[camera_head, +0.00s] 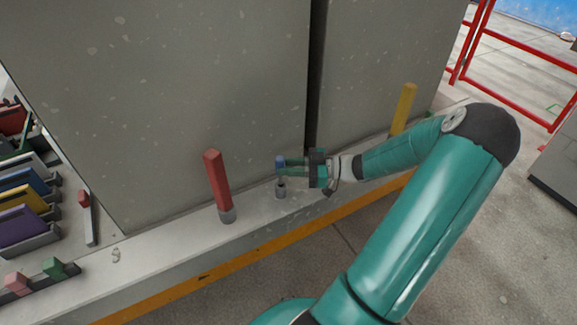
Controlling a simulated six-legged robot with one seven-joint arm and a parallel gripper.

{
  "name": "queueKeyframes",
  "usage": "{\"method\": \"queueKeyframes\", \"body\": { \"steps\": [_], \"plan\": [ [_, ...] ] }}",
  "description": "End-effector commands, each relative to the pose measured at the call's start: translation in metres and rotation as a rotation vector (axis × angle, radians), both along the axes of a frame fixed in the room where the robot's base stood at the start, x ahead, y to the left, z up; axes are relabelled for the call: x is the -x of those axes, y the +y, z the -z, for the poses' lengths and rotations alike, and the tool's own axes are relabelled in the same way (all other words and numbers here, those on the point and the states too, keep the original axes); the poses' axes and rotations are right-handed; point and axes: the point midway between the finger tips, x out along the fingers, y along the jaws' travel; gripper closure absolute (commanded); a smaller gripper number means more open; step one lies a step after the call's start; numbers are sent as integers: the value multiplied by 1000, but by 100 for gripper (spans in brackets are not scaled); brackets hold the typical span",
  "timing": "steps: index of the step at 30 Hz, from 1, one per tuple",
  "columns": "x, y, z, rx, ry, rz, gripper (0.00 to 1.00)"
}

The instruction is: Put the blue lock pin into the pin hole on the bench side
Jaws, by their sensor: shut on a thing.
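My gripper reaches in from the right and is shut on the pin. Directly below it, a small grey socket with a dark opening (281,190) stands on the pale bench ledge (160,246). The pin's lower end is partly hidden by the fingers, and I cannot tell whether it touches the socket.
A red pin (217,182) stands in a grey socket to the left. A yellow pin (404,108) stands to the right, behind my arm. Large grey panels (200,80) rise close behind the ledge. Coloured plates in holders (28,205) are at far left.

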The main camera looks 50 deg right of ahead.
Motion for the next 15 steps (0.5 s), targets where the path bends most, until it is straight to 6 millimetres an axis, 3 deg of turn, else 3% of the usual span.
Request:
{"method": "queueKeyframes", "body": {
  "steps": [15],
  "plan": [
    [0,0,12,0,0,0,100]
  ]
}}
